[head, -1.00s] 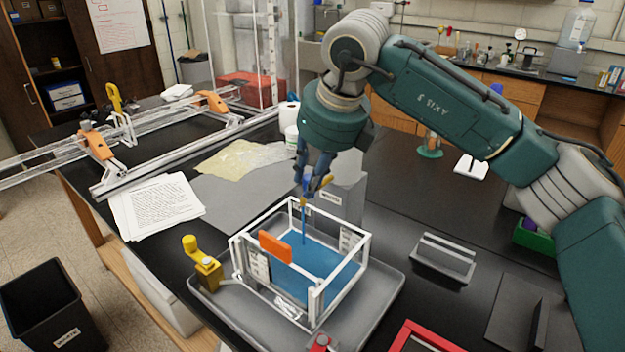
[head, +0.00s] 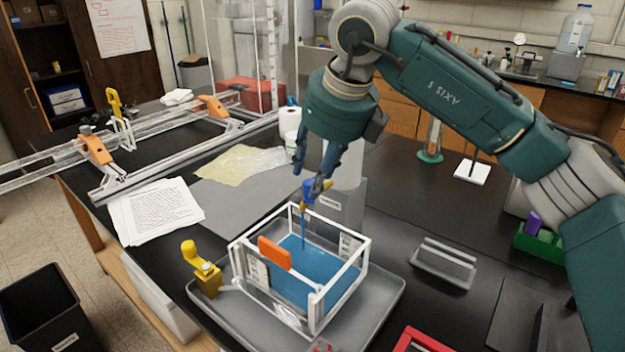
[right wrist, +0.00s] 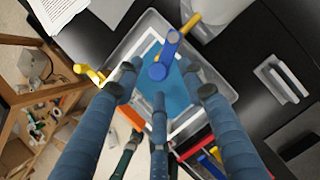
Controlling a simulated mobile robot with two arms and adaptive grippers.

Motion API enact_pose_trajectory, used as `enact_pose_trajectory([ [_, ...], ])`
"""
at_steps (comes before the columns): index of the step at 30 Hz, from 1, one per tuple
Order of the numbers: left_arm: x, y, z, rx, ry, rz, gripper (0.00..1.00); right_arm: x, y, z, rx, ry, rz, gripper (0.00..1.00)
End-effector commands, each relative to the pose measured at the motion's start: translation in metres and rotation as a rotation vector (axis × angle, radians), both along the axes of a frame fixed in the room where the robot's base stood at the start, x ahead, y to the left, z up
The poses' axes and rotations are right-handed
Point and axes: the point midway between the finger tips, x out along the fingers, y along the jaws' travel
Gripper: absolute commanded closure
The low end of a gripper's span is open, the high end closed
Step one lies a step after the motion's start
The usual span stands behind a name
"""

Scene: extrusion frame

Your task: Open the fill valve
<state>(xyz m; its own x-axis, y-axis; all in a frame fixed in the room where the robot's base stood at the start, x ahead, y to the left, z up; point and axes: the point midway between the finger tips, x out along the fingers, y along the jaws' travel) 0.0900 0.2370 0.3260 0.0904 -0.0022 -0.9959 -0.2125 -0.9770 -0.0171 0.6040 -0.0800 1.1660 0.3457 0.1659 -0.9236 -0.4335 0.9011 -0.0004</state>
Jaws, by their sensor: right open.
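The fill valve (head: 308,190) has a blue body and yellow parts and sits above the far side of the clear, white-framed tank (head: 366,254). In the right wrist view, its blue lever (right wrist: 164,56) shows beside a yellow piece. A thin blue vertical line (head: 303,230) runs from the valve down into the tank, which holds blue liquid. My right gripper (head: 314,182) is just above the valve. Its three fingers are spread and empty in the right wrist view, around the lever's near end; contact cannot be told. My left gripper is not in view.
The tank stands in a grey tray (head: 383,307). A yellow valve (head: 202,267) is on the tank's left, and an orange plate (head: 275,252) is at its front. A grey block (head: 340,207) stands close behind.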

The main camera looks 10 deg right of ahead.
Motion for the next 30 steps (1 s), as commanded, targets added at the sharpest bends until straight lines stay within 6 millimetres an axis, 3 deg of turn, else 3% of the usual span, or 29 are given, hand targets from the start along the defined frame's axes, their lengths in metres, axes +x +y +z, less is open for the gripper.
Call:
enact_pose_trajectory([
  [6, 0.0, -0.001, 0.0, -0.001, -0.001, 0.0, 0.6, -0.016, -0.009, 0.047, 0.003, -0.005, -0.002, 0.6],
  [12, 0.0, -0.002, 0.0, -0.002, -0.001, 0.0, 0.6, -0.026, -0.015, 0.074, 0.002, -0.004, -0.003, 0.6],
  [24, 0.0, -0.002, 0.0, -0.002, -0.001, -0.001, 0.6, -0.03, -0.017, 0.084, 0.002, -0.002, -0.003, 0.6],
  [25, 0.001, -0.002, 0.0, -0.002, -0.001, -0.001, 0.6, -0.03, -0.017, 0.084, 0.002, -0.002, -0.003, 0.62],
  [30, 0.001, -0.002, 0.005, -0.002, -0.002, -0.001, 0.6, -0.028, -0.023, 0.086, -0.005, 0.0, 0.005, 0.96],
])
